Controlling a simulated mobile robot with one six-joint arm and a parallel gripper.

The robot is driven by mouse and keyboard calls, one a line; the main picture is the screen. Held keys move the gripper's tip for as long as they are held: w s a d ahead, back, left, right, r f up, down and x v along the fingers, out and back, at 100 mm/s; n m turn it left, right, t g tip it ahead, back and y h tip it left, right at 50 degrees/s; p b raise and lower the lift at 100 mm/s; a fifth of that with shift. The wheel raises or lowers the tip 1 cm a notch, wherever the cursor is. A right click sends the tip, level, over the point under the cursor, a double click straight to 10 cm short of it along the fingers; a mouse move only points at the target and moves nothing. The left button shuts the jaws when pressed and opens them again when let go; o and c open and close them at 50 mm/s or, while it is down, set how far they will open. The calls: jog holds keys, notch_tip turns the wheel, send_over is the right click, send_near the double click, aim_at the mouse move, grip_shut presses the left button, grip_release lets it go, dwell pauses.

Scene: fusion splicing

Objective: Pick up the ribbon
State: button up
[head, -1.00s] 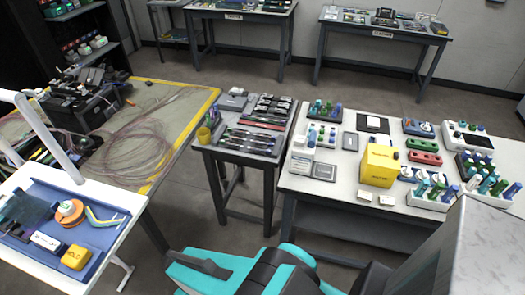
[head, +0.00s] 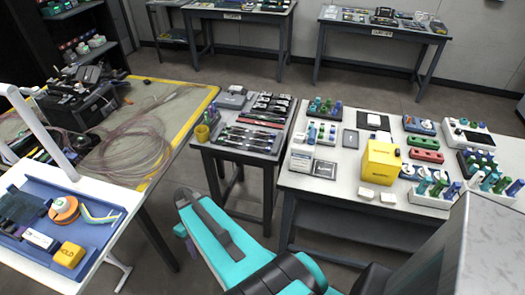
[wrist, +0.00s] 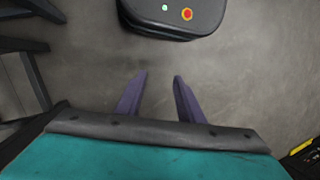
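A thin bent strip in pale green, yellow and blue (head: 100,217), which looks like the ribbon, lies in the blue tray (head: 62,178) on the white table at the left of the head view. It lies just right of an orange spool (head: 64,210). My gripper (wrist: 158,88) shows in the wrist view with its two purple fingers apart and nothing between them, above bare grey floor. In the head view my teal arm hides most of the gripper, to the right of the white table and well away from the strip.
The tray also holds a yellow block (head: 69,255) and a white box (head: 41,240). A white lamp-like arm (head: 40,130) rises over the table. A small tool table (head: 262,157) and a bench with a yellow box (head: 380,162) stand behind my arm. The floor between is clear.

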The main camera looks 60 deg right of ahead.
jog(key=w+d+r+t+b, duration=0.1)
jog(key=w+d+r, duration=0.1)
jog(key=d+r, duration=0.5)
jog(key=w+d+r+n+t+b, duration=0.1)
jog(key=d+r+t, duration=0.1)
jog(key=d, duration=0.8)
jog(key=w+d+r+t+b, duration=0.1)
jog(key=w+d+r, duration=0.1)
jog(key=d+r, duration=0.5)
jog(key=s+d+r+t, duration=0.1)
jog(key=s+d+r, duration=0.3)
jog(key=d+r, duration=0.2)
jog(key=s+d+r+n+t+b, duration=0.1)
jog(key=s+d+r, duration=0.4)
jog(key=d, duration=0.5)
jog(key=s+d+r+n+t+h+b, duration=0.1)
jog(key=s+d+r, duration=0.4)
jog(key=d, duration=0.3)
jog(key=shift+d+r, duration=0.25)
jog(key=shift+r, duration=0.6)
jog(key=shift+s, duration=0.1)
jog(key=shift+p+x, duration=0.65)
jog(key=shift+x, duration=3.7)
